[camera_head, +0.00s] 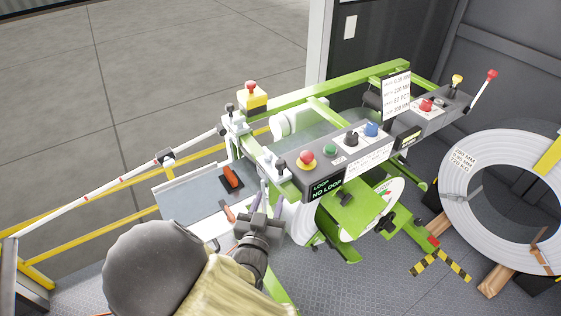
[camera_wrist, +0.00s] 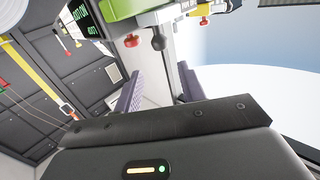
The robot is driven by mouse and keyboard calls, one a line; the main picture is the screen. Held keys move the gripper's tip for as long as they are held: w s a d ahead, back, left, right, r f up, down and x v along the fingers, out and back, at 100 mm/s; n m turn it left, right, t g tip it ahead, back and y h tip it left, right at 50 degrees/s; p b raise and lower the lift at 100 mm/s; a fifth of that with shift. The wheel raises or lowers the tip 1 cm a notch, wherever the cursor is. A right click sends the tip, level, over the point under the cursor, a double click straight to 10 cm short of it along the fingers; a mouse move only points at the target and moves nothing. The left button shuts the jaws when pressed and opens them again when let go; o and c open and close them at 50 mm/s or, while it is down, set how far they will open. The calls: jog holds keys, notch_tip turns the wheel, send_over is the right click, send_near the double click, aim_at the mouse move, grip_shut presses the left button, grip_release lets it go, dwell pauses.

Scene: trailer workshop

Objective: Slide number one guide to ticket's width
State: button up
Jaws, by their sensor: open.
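The green strip machine carries a grey feed table (camera_head: 190,194) at its left. An orange-red block (camera_head: 231,178) on a dark base sits on this table, and a smaller orange piece (camera_head: 228,212) lies nearer me. They may be guides; I cannot read a number on either. A white ticket (camera_head: 397,88) stands upright on the machine, with printed lines that seem to include 200 MM. My gripper (camera_head: 266,208) is in front of the table's right end, below the control panel. In the wrist view its lilac fingers (camera_wrist: 158,88) are apart with nothing between them.
The control panel (camera_head: 350,150) with knobs and a NO LOOP display (camera_head: 327,189) overhangs close to my gripper. A black ball knob (camera_wrist: 157,43) shows ahead in the wrist view. A steel coil (camera_head: 462,200) stands right. Yellow rails (camera_head: 115,201) run left.

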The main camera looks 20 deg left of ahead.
aim_at(279, 168)
jog(key=w+p, duration=0.1)
jog(key=w, duration=0.3)
jog(key=w+p, duration=0.2)
jog(key=w, duration=0.2)
jog(key=w+a+p, duration=0.1)
jog(key=w+p, duration=0.1)
jog(key=w, duration=0.3)
jog(key=shift+r, duration=0.1)
jog(key=shift+w, duration=0.45)
jog(key=shift+c, duration=0.2)
jog(key=shift+a, duration=0.1)
grip_shut()
